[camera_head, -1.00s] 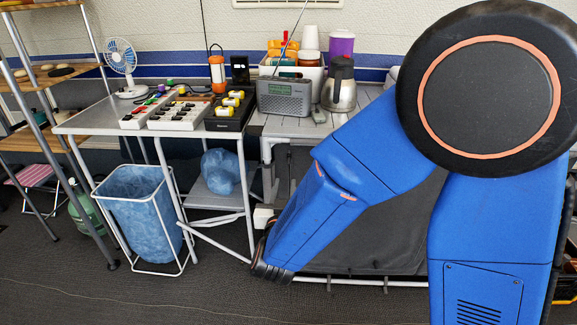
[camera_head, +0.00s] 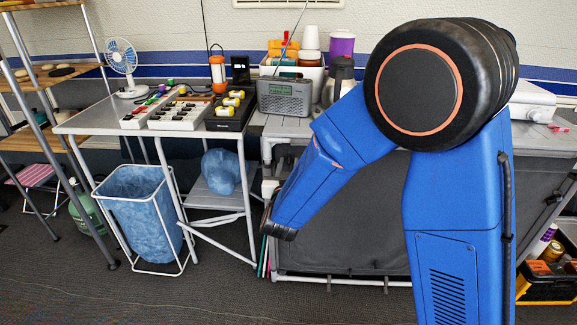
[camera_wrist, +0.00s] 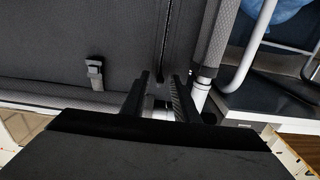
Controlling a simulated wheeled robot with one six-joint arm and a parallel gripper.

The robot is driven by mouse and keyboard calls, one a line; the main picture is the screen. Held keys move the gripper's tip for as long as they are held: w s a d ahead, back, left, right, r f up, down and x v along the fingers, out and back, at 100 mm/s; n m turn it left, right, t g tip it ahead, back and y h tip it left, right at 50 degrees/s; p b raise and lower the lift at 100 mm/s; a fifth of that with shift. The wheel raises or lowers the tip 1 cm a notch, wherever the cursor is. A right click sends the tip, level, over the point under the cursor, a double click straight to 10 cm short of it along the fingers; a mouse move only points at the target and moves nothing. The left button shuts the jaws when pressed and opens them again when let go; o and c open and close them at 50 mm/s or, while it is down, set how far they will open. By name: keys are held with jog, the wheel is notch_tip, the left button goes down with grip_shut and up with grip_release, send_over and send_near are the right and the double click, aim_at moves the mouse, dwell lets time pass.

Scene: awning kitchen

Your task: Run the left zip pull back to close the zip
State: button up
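My gripper (camera_wrist: 162,77) shows in the wrist view with two dark fingers apart and a gap between them. Nothing is clearly held. Beyond the fingertips is a dark grey fabric panel (camera_wrist: 70,35) with a dark vertical line (camera_wrist: 164,40), perhaps the zip, running up from the gap. A small grey tab (camera_wrist: 95,72) hangs on the fabric left of the fingers, apart from them; I cannot tell if it is the left zip pull. In the head view the fabric front (camera_head: 350,230) hangs below the counter; my arm hides part of it, and the gripper is not clearly visible there.
A white frame leg (camera_wrist: 198,95) stands close right of the fingers. A wire bin with a blue bag (camera_head: 145,215) and a side table (camera_head: 95,120) are to the left. A radio (camera_head: 285,97) sits on the counter. A crate (camera_head: 545,287) stands at the right.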

jog(key=shift+c, duration=0.6)
grip_shut()
dwell(0.8)
